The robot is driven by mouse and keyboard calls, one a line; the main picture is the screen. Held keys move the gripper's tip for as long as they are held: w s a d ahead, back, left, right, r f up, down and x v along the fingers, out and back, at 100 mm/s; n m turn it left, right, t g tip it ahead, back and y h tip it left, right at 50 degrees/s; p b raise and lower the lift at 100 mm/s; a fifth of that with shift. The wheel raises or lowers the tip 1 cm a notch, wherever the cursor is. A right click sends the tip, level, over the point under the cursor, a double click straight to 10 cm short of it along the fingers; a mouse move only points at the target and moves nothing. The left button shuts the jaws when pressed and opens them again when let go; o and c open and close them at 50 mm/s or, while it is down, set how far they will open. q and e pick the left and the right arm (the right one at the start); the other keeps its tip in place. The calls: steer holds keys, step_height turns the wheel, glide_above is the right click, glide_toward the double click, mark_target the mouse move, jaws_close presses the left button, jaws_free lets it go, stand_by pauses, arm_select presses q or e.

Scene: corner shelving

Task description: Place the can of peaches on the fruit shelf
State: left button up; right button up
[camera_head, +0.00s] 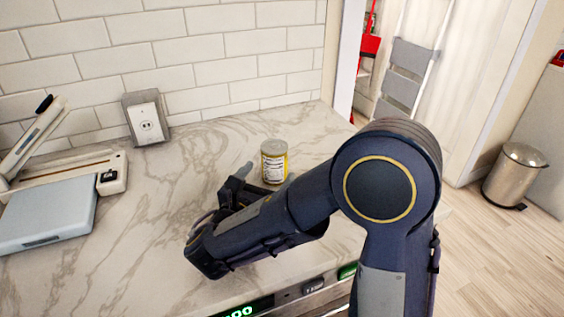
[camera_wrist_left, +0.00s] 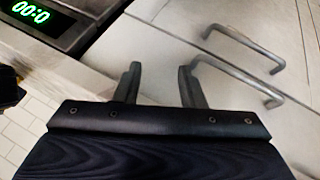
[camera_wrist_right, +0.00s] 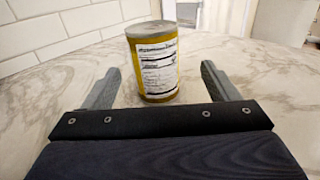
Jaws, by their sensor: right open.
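The can of peaches (camera_head: 273,162) stands upright on the marble counter in the head view, with a yellow label and grey lid. It also shows in the right wrist view (camera_wrist_right: 155,62), standing just beyond and between the fingertips. My right gripper (camera_wrist_right: 157,85) is open and empty, with its fingers pointing at the can; in the head view the gripper (camera_head: 262,178) is partly hidden by my arm. My left gripper (camera_wrist_left: 160,80) shows only in the left wrist view, open and empty in front of cabinet fronts. No fruit shelf is recognisable in these views.
The marble counter (camera_head: 150,230) has free room around the can. A scale-like device (camera_head: 50,215) and a white appliance (camera_head: 70,172) stand at the left. A metal bin (camera_head: 514,172) stands on the floor at right. Cabinet handles (camera_wrist_left: 240,75) are near my left gripper.

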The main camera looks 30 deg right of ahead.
steer(key=shift+w+d, duration=0.2)
steer(key=shift+w, duration=0.15)
steer(key=x, duration=0.7)
steer(key=shift+w+a+r, duration=0.1)
steer(key=shift+w, duration=0.15)
steer(key=c, duration=1.4)
steer(key=shift+r, duration=0.1)
